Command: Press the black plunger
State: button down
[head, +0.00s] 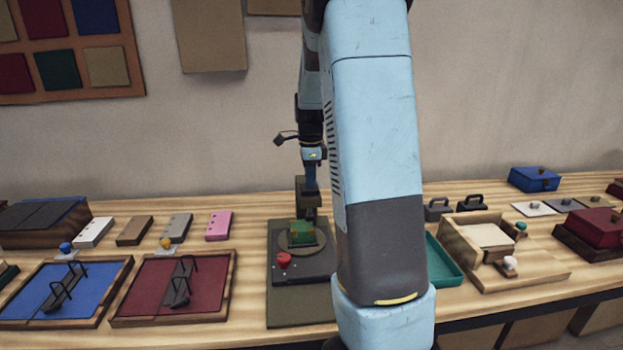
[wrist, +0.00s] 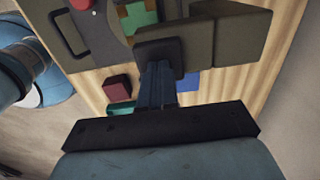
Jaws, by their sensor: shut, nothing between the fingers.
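A press stands on a dark olive base (head: 300,318) in the middle of the table in the head view. It has a round plate with a green block (head: 301,232) on it and a red knob (head: 284,260) in front. My gripper (head: 310,189) is shut and empty, pointing down over the dark upper part of the press (head: 308,205), behind the green block. In the wrist view, my gripper's blue fingers (wrist: 159,72) end at a small black block (wrist: 157,50), which looks like the plunger top. Whether they touch it, I cannot tell. The green block (wrist: 138,15) lies just beyond.
A blue tray (head: 45,290) and a red tray (head: 150,290) lie to the left, with several small blocks behind. A green tray (head: 442,262), a wooden box (head: 490,265) and a red box (head: 597,228) are to the right. My arm hides part of the table.

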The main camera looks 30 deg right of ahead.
notch_tip(320, 180, up, 14)
dwell(0.6)
